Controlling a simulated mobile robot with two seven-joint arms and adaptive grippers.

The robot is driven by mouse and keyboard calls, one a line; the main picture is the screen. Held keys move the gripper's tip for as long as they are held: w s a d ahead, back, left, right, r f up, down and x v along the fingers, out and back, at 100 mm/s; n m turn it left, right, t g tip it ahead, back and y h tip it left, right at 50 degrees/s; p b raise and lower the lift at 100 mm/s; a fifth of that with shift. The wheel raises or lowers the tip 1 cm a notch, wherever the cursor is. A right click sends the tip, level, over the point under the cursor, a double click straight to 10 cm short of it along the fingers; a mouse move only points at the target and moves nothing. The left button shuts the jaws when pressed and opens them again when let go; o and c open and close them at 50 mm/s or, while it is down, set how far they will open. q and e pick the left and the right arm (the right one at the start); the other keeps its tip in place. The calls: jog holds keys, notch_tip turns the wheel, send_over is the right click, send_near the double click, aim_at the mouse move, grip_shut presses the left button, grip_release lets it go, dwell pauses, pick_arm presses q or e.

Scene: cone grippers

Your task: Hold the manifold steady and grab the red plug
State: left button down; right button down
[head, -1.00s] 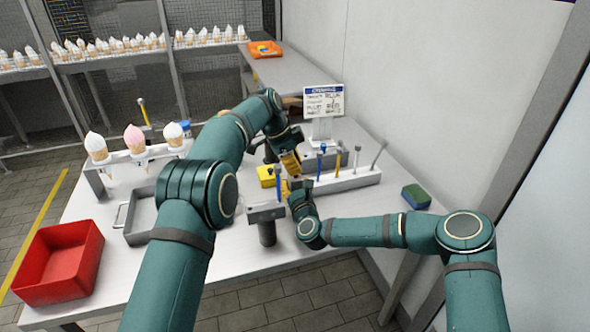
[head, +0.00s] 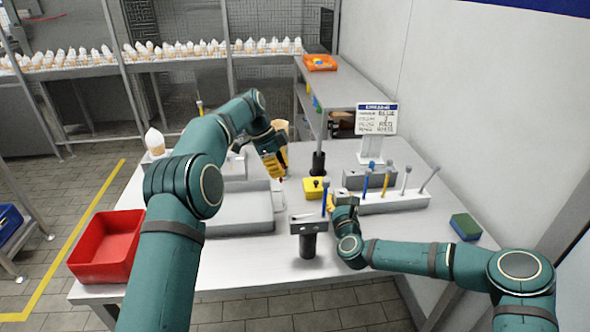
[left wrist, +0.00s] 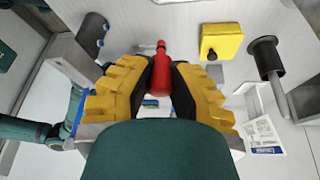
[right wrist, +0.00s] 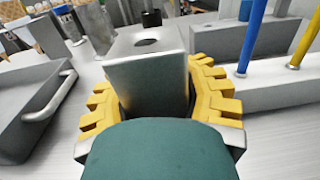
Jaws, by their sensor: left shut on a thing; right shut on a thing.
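The red plug (left wrist: 160,75) is between the yellow fingers of my left gripper (left wrist: 160,80), which is shut on it. In the head view my left gripper (head: 275,166) is raised above the table, behind a grey tray and left of my right gripper. The manifold, a grey metal block (head: 309,224) on a dark post, stands near the table's front. My right gripper (head: 334,206) is at its right side. In the right wrist view the yellow fingers of my right gripper (right wrist: 160,95) are shut around the manifold (right wrist: 148,75), which has an open hole on top.
A grey tray (head: 238,228) and red bin (head: 105,262) lie to the left. A yellow block (head: 312,196), a black post (head: 318,163) and a rack (head: 398,205) of coloured rods stand behind the manifold. A sponge (head: 465,227) and sign (head: 376,118) are to the right.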

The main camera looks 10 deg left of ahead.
pick_arm(q)
jog(key=shift+a, duration=0.3)
pick_arm(e)
jog(key=shift+c, duration=1.9)
grip_release()
